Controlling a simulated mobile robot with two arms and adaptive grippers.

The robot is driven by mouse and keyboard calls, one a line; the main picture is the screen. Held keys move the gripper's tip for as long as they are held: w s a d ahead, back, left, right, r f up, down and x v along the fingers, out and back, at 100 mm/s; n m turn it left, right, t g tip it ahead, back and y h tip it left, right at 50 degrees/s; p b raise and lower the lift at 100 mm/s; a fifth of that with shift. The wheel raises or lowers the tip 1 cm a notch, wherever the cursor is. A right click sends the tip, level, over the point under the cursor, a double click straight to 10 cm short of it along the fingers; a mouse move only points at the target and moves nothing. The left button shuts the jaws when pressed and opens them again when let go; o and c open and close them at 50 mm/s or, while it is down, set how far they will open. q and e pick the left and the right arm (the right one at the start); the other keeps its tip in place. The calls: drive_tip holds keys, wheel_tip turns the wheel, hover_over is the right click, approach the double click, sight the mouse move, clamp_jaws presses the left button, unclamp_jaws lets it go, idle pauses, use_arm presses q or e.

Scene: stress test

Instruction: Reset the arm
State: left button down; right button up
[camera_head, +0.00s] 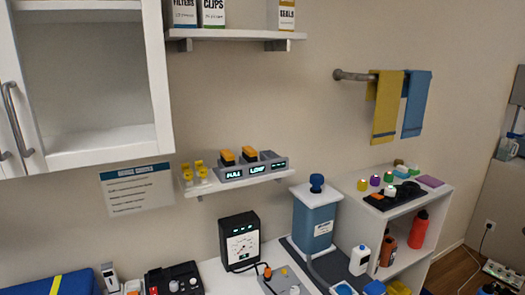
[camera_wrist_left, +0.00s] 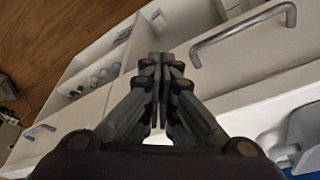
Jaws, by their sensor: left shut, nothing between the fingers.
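My left gripper (camera_wrist_left: 158,62) shows in the left wrist view, with its dark fingers brought together and nothing between them. It is in front of white cabinet fronts, and a metal bar handle (camera_wrist_left: 243,35) is to the right of its fingertips. I cannot tell whether the gripper touches the cabinet. Neither arm shows in the head view, and my right gripper is in no view.
In the head view, a white wall cabinet (camera_head: 95,153) is at upper left. A small shelf (camera_head: 238,182) holds battery-like packs. A worktop below carries a black meter (camera_head: 240,241) and a blue canister (camera_head: 313,230). Towels (camera_head: 387,105) hang at right.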

use_arm(q)
drive_tip(key=s+f+g+b, duration=0.1)
drive_tip(key=s+f, duration=0.1)
drive_tip(key=f, duration=1)
drive_tip(key=s+f+b, duration=0.1)
drive_tip(key=s+f, duration=0.1)
drive_tip(key=f, duration=1)
use_arm(e)
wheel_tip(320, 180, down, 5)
drive_tip(key=b, duration=0.2)
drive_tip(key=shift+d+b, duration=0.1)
drive_tip(key=shift+b, duration=0.25)
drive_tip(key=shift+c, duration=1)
use_arm(q)
drive_tip(key=s+a+f+g, duration=0.1)
drive_tip(key=s+a+f, duration=0.2)
drive_tip(key=s+f, duration=1.3)
drive_tip(key=shift+a+f, duration=0.15)
